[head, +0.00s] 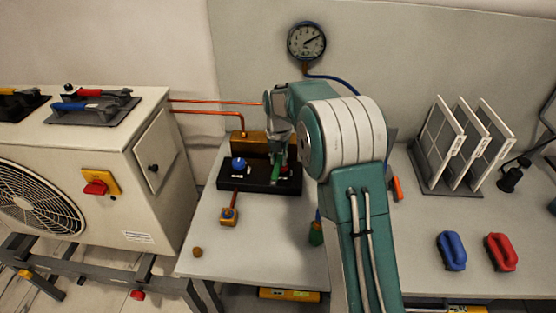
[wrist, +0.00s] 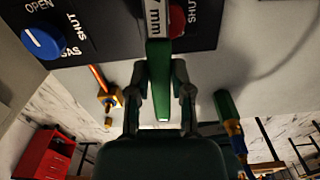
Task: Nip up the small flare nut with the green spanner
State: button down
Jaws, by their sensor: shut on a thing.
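My gripper (wrist: 161,80) is shut on the green spanner (wrist: 160,55), which lies between its two fingers in the wrist view. A white label ending in "7 mm" shows on the spanner; its far end is cut off by the frame. In the head view, my gripper (head: 280,148) is over the black valve panel (head: 257,187), with the green spanner (head: 275,172) below it. A brass nut (head: 229,215) sits on a short copper pipe in front of the panel, apart from the spanner. It also shows in the wrist view (wrist: 112,99). I cannot tell whether it is the small flare nut.
The panel bears a blue knob (head: 238,163) and a red knob (wrist: 177,20). A small brass piece (head: 197,252) lies near the table's front left corner. A white outdoor unit (head: 140,190) stands at left. A plate rack (head: 450,188) and blue and red handles stand right.

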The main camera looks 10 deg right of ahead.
jog(key=shift+w+d, duration=0.4)
jog(key=shift+w, duration=0.45)
dwell(0.3)
jog(key=c, duration=1.2)
grip_release()
grip_shut()
jog(key=shift+w+a+m, duration=0.35)
jog(key=shift+a+m, duration=0.25)
jog(key=shift+m, duration=0.05)
jog(key=shift+w+a+m, duration=0.3)
jog(key=shift+a+m, duration=0.25)
jog(key=shift+m, duration=0.1)
jog(key=shift+w+a+m, duration=0.2)
jog(key=shift+a+m, duration=0.1)
jog(key=shift+s+d+n, duration=0.5)
jog(key=shift+d+n, duration=0.25)
jog(key=shift+n, duration=0.15)
jog(key=shift+s+a, duration=0.4)
jog(key=shift+s, duration=0.35)
jog(key=shift+s+a, duration=0.45)
jog(key=shift+s, duration=0.25)
jog(key=shift+s+a, duration=0.4)
jog(key=shift+s, duration=0.35)
